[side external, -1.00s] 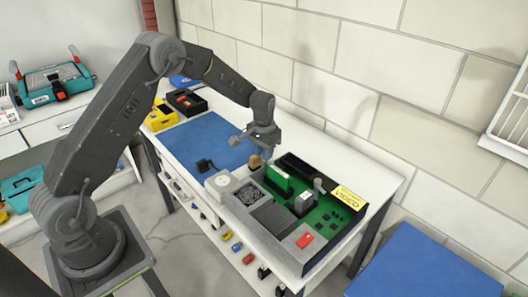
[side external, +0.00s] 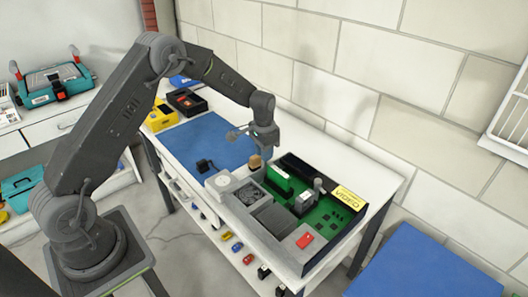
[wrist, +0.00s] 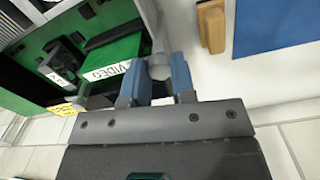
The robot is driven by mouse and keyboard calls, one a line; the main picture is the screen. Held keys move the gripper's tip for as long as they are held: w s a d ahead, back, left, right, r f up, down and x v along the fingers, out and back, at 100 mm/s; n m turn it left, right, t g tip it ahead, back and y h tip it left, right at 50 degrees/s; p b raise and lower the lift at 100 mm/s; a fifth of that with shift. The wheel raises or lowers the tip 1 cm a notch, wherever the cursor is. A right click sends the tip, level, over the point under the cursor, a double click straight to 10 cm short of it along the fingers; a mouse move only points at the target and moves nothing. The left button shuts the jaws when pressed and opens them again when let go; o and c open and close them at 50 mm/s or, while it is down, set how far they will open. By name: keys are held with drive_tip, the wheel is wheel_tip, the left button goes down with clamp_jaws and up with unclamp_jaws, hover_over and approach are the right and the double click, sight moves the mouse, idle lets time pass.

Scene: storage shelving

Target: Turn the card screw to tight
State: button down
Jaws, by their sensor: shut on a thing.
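The card screw (wrist: 159,68) shows in the wrist view as a round grey head between my two blue fingers. My gripper (wrist: 156,63) is shut on it, at the edge of the open case. A green card (wrist: 115,55) with a white VIDEO label stands beside the fingers. In the side external view my gripper (side external: 268,154) points down at the back edge of the case (side external: 248,218), by the green card (side external: 279,180). The screw is hidden there, and how tight it is cannot be told.
A second card with a white label (side external: 303,203) and a grey post stand in the case. A yellow VIDEO label (side external: 347,194) is on the case's right end. A tan block (side external: 255,162) stands close to my gripper. A blue mat (side external: 208,141) lies left, mostly clear.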

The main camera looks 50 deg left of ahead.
drive_tip(key=c, duration=0.9)
unclamp_jaws()
drive_tip(key=shift+c, duration=0.2)
wheel_tip(320, 180, up, 14)
drive_tip(key=shift+a+f, duration=0.1)
